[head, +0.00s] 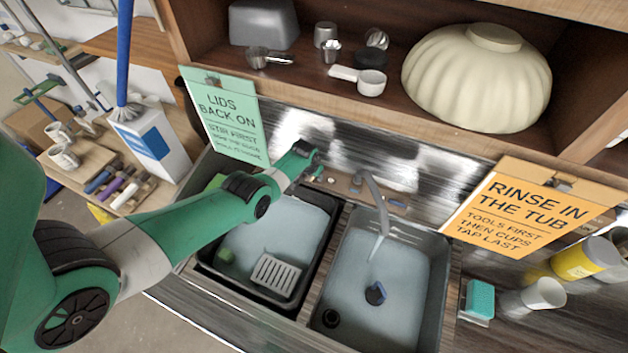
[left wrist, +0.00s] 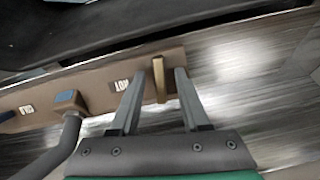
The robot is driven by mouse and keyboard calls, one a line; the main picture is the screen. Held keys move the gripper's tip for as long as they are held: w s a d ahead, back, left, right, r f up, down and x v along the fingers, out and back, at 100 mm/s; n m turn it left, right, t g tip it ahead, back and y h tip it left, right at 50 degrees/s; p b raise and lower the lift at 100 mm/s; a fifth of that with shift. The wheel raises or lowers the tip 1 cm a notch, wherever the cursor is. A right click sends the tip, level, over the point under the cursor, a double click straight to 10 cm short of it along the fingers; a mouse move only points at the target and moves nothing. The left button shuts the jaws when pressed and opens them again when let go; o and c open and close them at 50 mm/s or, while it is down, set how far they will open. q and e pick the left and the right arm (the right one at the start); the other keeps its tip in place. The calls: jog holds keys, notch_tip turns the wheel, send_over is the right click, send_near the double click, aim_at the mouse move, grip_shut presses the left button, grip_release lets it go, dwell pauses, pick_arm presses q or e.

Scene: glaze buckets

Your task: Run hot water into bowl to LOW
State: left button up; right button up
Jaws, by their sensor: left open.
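A grey curved tap spout (head: 376,200) stands on a brown board (head: 335,182) behind two basins. A thin stream of water runs from it into the right basin (head: 436,290), which holds water. In the left wrist view, a brass lever (left wrist: 159,80) stands on the board beside the HOT label (left wrist: 122,85). My left gripper (left wrist: 157,80) is open, with a finger on each side of the lever and gaps showing. In the head view its fingers are largely hidden at the arm's end. No level mark is readable. My right gripper is not in view.
The left basin (head: 300,225) holds water and a pale slotted rack (head: 273,271). A cream bowl (head: 475,80) sits upside down on the shelf. An orange sign (head: 530,205) stands at right.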

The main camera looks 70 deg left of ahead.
pick_arm(q)
grip_shut()
dwell(0.3)
jog(key=m, duration=0.3)
jog(key=shift+m+y, duration=0.3)
jog(key=shift+y, duration=0.1)
grip_release()
